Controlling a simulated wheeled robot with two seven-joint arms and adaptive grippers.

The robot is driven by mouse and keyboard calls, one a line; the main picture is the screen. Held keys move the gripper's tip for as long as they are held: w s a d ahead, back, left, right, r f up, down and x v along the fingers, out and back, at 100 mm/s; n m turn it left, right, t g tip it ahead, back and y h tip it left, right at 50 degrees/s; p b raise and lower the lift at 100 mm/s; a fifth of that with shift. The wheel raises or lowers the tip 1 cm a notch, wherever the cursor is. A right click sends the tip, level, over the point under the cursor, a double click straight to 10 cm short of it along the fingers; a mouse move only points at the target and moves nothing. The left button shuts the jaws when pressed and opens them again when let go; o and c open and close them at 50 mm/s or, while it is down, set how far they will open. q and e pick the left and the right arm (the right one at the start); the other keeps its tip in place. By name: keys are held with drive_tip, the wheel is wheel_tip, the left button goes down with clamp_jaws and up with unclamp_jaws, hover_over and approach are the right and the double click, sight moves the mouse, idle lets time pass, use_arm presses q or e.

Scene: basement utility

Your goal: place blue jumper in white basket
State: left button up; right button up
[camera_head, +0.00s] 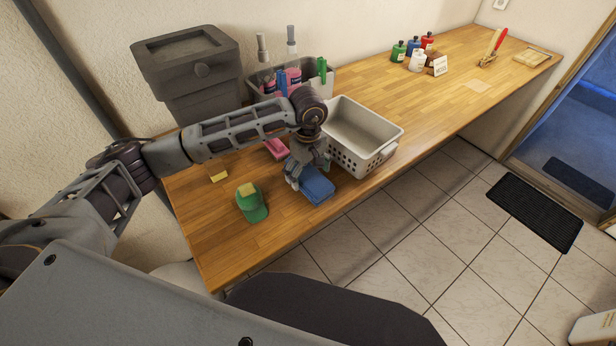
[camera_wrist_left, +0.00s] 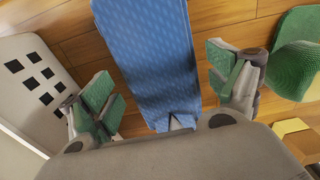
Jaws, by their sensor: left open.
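The blue jumper (camera_head: 314,187) lies folded on the wooden counter near its front edge, just in front of the white basket (camera_head: 392,142). My left gripper (camera_head: 294,178) is above the jumper's left end, pointing down. In the left wrist view the blue jumper (camera_wrist_left: 150,60) runs between the two green-padded fingers of the gripper (camera_wrist_left: 168,95). The fingers are open, with a gap on each side of the cloth. The white basket (camera_wrist_left: 32,85) shows at the left there. The basket looks empty in the part I see. My right gripper is not in view.
A green cap (camera_head: 254,206) lies left of the jumper. A pink item (camera_head: 277,149) and a yellow piece (camera_head: 218,176) lie behind. A grey bin (camera_head: 190,70) and a caddy of bottles (camera_head: 318,90) stand at the back.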

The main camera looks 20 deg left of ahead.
sight(308, 174)
use_arm(q)
drive_tip(key=shift+f, duration=0.65)
drive_tip(key=c, duration=1.2)
drive_tip(key=shift+r, duration=0.15)
drive_tip(key=shift+c, duration=0.2)
drive_tip(key=shift+r+b, duration=0.95)
drive_tip(key=shift+r, duration=3.9)
